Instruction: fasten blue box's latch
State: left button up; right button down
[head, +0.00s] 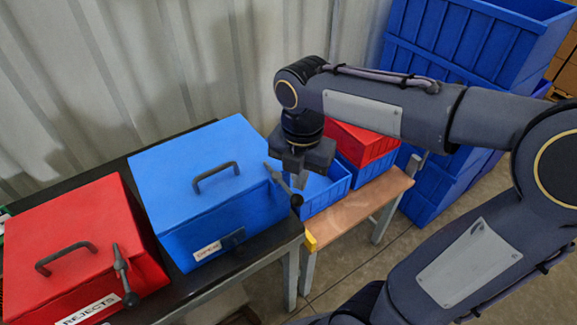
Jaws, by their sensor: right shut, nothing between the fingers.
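The blue box (200,185) stands on a dark table with its lid down and a dark handle (215,177) on top. Its latch lever (280,180) is at the right side and slants down to a dark knob (296,201). A dark fitting (233,239) sits on the front face beside a partly legible white label (207,251). My right gripper (297,180) points down at the lever, close to its knob, shut with nothing held. Whether it touches the lever cannot be told. My left gripper is out of view.
A red box (85,235) marked REJECTS, with its own lever (124,276), stands left of the blue box. A wooden bench (358,207) to the right holds blue bins (328,190) and a red bin (357,143). Large blue crates (470,45) are stacked behind my right arm.

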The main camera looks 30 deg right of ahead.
jog(key=shift+d+r, duration=0.1)
jog(key=shift+d, duration=0.1)
notch_tip(320, 180, up, 8)
jog(key=p, duration=0.7)
jog(key=s+a+f+m+t+y, duration=0.1)
jog(key=s+m, duration=0.4)
jog(key=m, duration=0.8)
jog(key=s+a+f+m+t+y, duration=0.2)
jog(key=s+m+t, duration=0.2)
jog(key=m, duration=0.9)
jog(key=shift+s+a+f+m+t+y, duration=0.3)
jog(key=shift+s+f+m+y, duration=0.1)
jog(key=shift+s, duration=0.35)
